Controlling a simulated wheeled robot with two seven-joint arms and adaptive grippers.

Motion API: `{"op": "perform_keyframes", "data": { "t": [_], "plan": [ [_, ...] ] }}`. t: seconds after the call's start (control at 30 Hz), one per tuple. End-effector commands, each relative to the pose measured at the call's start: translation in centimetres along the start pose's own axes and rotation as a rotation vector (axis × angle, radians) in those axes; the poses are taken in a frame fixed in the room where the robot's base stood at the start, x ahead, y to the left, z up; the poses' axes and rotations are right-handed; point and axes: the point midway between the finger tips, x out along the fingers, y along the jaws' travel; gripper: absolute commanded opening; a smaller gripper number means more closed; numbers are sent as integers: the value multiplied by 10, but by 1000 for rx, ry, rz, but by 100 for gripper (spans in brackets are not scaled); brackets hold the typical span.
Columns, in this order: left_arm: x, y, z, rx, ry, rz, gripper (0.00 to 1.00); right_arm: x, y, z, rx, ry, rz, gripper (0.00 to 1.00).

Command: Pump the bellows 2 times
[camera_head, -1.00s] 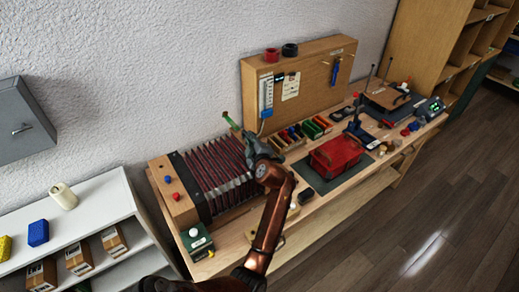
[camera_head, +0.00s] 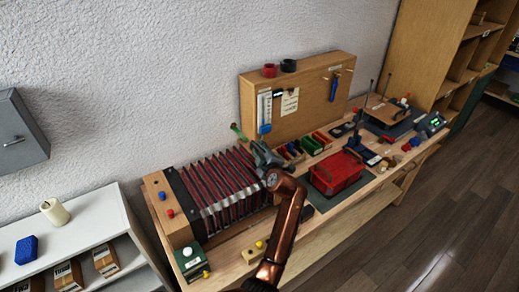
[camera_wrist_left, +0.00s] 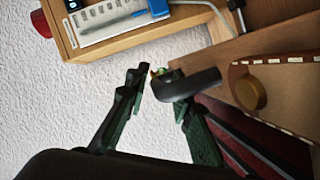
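The bellows (camera_head: 217,187) have dark red pleats in a black frame and lie on the left part of the bench, fixed to a wooden block (camera_head: 168,213). My left gripper (camera_head: 238,133) is above the right end of the bellows, its green fingers pointing up and left. In the left wrist view, its two fingers (camera_wrist_left: 160,95) are apart. A dark rounded bar (camera_wrist_left: 190,85) lies across the tip of the right-hand finger. A gap shows between this bar and the left-hand finger. A wooden board with a brass knob (camera_wrist_left: 249,92) is beside it. My right gripper is not in view.
A wooden panel (camera_head: 310,100) with a blue gauge stands behind. A red box (camera_head: 335,172), small coloured trays and tools fill the bench to the right.

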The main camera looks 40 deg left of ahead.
Motion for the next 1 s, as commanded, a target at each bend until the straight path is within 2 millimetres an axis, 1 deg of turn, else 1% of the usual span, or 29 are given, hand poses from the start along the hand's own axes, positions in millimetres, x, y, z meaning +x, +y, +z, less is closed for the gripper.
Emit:
{"op": "perform_keyframes", "data": {
  "t": [0.23,0.37,0.47,0.7,0.8,0.9,1.0],
  "plan": [
    [0,1,0,0,0,1,28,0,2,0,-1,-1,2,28],
    [-3,1,0,0,0,2,28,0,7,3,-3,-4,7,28],
    [-13,1,1,-1,-2,2,28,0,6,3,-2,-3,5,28],
    [-53,0,1,-2,-2,1,28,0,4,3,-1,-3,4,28],
    [-65,0,2,-1,-2,0,28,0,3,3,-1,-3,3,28],
    [-72,0,1,0,0,0,28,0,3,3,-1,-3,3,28],
    [-75,0,1,0,0,0,28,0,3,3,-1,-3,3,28]
  ]
}}
